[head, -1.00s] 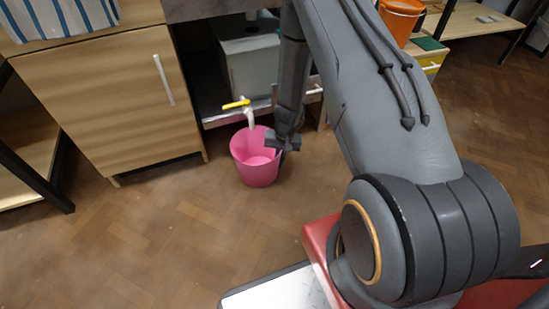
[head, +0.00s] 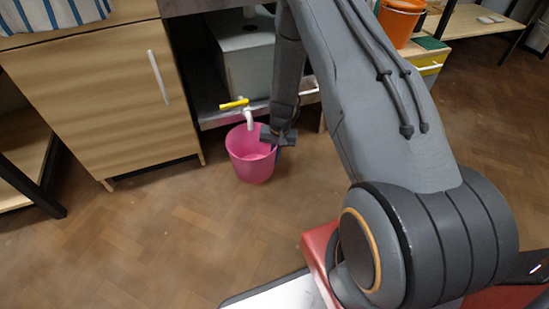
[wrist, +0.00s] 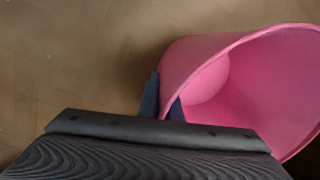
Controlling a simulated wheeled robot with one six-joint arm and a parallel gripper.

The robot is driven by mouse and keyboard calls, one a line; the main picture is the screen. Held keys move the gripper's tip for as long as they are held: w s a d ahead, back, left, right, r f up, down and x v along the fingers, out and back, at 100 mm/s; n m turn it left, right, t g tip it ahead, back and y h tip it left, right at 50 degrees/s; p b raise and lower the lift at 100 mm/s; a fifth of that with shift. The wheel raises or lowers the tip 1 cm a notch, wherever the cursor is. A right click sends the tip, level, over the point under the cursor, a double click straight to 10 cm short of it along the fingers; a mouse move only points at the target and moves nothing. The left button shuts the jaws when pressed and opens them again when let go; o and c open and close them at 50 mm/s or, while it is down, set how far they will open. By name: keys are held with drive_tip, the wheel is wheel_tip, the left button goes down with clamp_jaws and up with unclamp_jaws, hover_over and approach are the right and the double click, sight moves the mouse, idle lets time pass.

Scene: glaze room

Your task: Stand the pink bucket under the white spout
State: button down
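The pink bucket (head: 251,168) stands upright on the floor in the head view, in front of a low shelf. The white spout (head: 249,119), with a yellow lever (head: 234,104), hangs down from a grey tank (head: 246,62). In the head view the spout's lower end overlaps the bucket's far rim. My gripper (head: 277,138) is at the bucket's right side. In the wrist view my gripper (wrist: 163,103) has one finger outside and one inside the wall of the pink bucket (wrist: 205,60), closed on the rim. The fingertips are partly hidden.
A wooden cabinet (head: 105,100) stands left of the bucket. The shelf edge (head: 222,117) is just behind the bucket. An orange bucket (head: 399,22) sits on a low unit at the back right. The wooden floor (head: 160,235) in front is clear.

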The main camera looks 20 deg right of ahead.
drive_tip(key=shift+f, duration=0.15)
drive_tip(key=c, duration=2)
unclamp_jaws()
